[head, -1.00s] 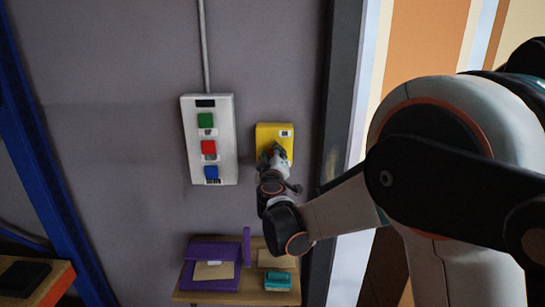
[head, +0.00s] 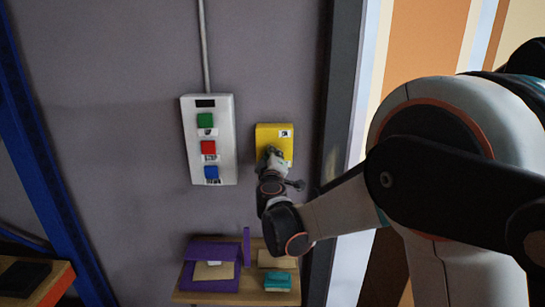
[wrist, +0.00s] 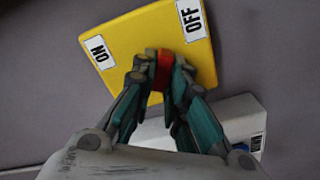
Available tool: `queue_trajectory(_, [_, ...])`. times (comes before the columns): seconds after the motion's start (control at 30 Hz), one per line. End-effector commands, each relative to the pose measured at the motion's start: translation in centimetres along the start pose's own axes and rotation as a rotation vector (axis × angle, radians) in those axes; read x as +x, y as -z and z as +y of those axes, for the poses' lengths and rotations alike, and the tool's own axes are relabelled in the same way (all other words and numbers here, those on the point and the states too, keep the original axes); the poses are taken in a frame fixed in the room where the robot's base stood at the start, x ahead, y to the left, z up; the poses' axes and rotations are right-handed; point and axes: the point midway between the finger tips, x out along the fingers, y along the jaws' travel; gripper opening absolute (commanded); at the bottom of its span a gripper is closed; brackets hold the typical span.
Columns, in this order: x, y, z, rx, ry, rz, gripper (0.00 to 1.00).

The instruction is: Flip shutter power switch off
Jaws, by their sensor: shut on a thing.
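The yellow switch box (head: 283,141) is on the grey wall, right of the button box. In the wrist view the yellow box (wrist: 135,35) shows an ON label (wrist: 98,52) at left and an OFF label (wrist: 191,18) at upper right. My gripper (head: 270,155) is at the front of the yellow box. In the wrist view my gripper (wrist: 158,75) is shut on a red switch handle (wrist: 161,70), seen between the fingertips. The fingers hide much of the handle, so I cannot tell its exact setting.
A white button box (head: 226,140) with green, red and blue buttons hangs to the left. A small wooden shelf (head: 215,298) below holds purple pieces and a teal block (head: 278,281). A dark door frame (head: 333,130) stands to the right.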

Motion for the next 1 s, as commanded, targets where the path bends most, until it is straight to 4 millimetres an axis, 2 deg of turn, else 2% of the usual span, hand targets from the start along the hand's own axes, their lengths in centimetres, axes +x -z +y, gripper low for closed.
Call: queue_trajectory(1.0, [-0.07, -0.37, -0.77, -0.957, 0.001, 0.001, 0.00])
